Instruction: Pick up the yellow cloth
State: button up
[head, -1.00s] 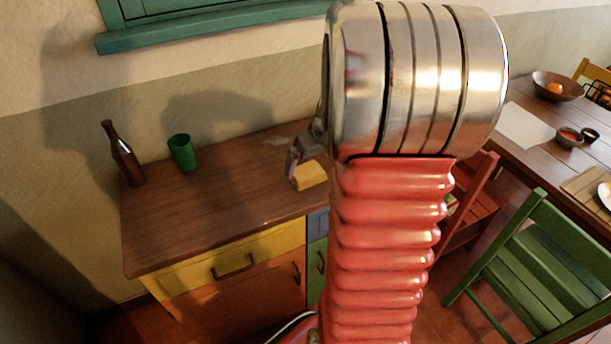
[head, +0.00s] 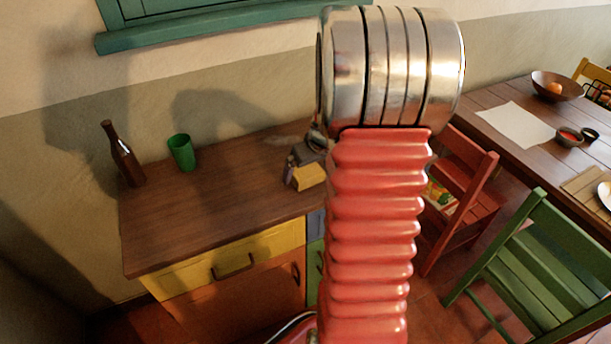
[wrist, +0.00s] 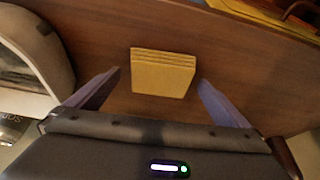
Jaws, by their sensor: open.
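The yellow cloth (head: 309,177) is a folded, layered square lying on the wooden top of the sideboard (head: 215,205). In the wrist view the cloth (wrist: 163,76) lies ahead of my gripper (wrist: 160,82), between the lines of its two fingers. The fingers are apart on either side of the cloth, with a gap on both sides, and hold nothing. In the head view my gripper (head: 298,165) is partly hidden by my arm and sits right beside the cloth. My arm hides the sideboard's right part.
A dark brown bottle (head: 123,155) and a green cup (head: 182,152) stand on the sideboard's left side, clear of the cloth. A red chair (head: 462,180), a green chair (head: 535,255) and a dining table (head: 495,98) stand to the right. The sideboard's middle is bare.

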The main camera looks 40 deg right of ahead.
aim_at(308, 172)
jog(key=shift+c, duration=0.5)
jog(key=c, duration=1)
notch_tip(308, 172, up, 10)
jog(key=shift+r, duration=0.1)
